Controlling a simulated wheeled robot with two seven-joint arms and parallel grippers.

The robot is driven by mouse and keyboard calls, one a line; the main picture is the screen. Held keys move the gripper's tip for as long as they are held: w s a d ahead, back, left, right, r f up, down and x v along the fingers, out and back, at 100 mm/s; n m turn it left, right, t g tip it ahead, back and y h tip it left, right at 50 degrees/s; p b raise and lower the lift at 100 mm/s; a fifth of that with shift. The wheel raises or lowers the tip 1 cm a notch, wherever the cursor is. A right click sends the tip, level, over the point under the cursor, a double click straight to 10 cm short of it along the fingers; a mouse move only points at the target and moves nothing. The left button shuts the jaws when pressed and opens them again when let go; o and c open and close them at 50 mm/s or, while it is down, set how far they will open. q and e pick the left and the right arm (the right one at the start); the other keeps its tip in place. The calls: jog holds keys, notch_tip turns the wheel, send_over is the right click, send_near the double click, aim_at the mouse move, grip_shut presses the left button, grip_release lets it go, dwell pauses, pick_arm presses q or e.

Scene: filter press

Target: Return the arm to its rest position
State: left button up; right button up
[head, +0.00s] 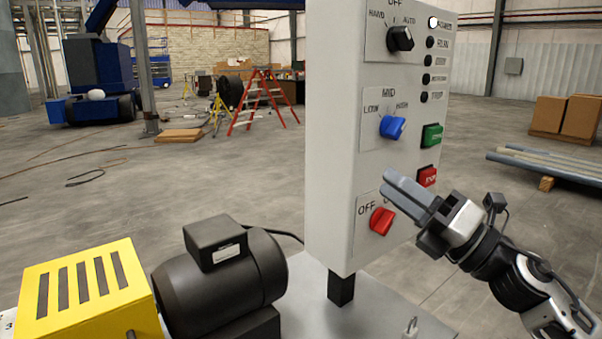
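My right gripper (388,183) is in front of the control panel (333,150), its arm coming in from the lower right. Its two grey fingers lie together with nothing seen between them. The fingertips are over the panel face, below the blue selector knob (392,127) and above the red rotary knob (381,220); they look apart from both. The green button (432,135) and red button (427,176) are to the right of the fingers. The gripper partly covers the label by the red knob. My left gripper is out of view.
A black selector knob (400,38) and a column of indicators (430,60) are higher on the panel. A black motor (222,275) and a yellow slotted guard (85,290) stand at the lower left. Open floor lies behind, with a red ladder (262,98) farther off.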

jog(key=s+f+m+t+h, duration=0.15)
jog(key=f+m+h, duration=0.25)
jog(key=f+m, duration=0.4)
jog(key=s+d+f+m+t+h, duration=0.1)
jog(key=s+f+m+h, duration=0.25)
jog(key=f+m, duration=0.45)
jog(key=s+f+m+t+h, duration=0.1)
jog(key=s+f+m+h, duration=0.1)
jog(key=f+m+h, duration=0.45)
jog(key=s+a+f+m+g+p, duration=0.1)
jog(key=s+f+m+g, duration=0.6)
jog(key=s+f+m, duration=0.4)
jog(key=s+f, duration=0.3)
jog(key=f, duration=0.1)
jog(key=shift+a+f+m, duration=0.25)
jog(key=shift+f+m, duration=0.05)
jog(key=shift+m, duration=0.05)
